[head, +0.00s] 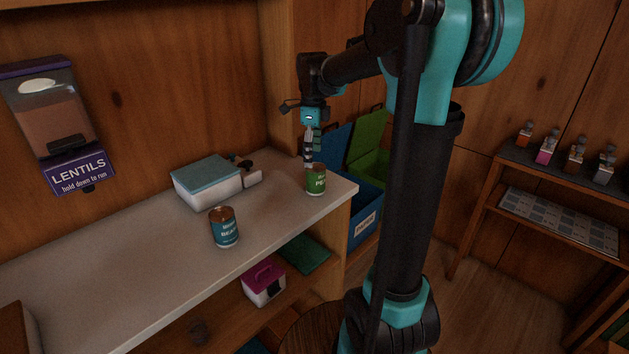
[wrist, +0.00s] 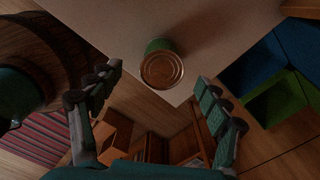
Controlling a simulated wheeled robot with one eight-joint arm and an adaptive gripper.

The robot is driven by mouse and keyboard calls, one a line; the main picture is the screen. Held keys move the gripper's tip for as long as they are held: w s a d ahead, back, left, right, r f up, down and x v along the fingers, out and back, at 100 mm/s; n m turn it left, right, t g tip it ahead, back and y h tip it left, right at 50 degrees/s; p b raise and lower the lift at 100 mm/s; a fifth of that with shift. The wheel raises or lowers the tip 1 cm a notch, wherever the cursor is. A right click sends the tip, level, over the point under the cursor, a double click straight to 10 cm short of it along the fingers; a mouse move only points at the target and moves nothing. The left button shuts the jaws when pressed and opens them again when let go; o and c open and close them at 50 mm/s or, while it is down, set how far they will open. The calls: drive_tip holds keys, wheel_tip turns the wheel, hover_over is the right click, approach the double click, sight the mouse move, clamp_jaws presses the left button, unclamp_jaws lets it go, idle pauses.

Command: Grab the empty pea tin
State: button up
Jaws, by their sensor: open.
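The green pea tin (head: 316,181) stands upright near the right end of the counter. In the wrist view the tin (wrist: 161,68) shows its round metal end, with a strip of green side behind it. I cannot tell from here whether it is empty. My gripper (head: 309,160) is above and just behind the tin in the head view. In the wrist view my gripper (wrist: 160,95) has its fingers spread wide, with the tin between and beyond the fingertips. Nothing is held. A blue-labelled bean tin (head: 224,228) stands on the counter, nearer and to the left.
A white box with a teal lid (head: 207,181) sits behind the tins on the counter (head: 150,250). Blue (head: 364,205) and green (head: 368,140) bins stand past the counter's right end. A lentil dispenser (head: 60,125) hangs on the wall. Counter space around the pea tin is mostly clear.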

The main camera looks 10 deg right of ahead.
sight(315, 182)
wheel_tip(315, 182, down, 5)
drive_tip(key=shift+f, duration=0.15)
drive_tip(key=shift+w+d+f, duration=0.1)
drive_tip(key=shift+d+f, duration=0.1)
drive_tip(key=shift+f, duration=1.2)
drive_tip(key=shift+d+f, duration=0.15)
drive_tip(key=shift+f, duration=1.25)
drive_tip(key=shift+c, duration=0.3)
drive_tip(key=c, duration=1.2)
drive_tip(key=shift+o, duration=0.2)
drive_tip(key=shift+r, duration=0.1)
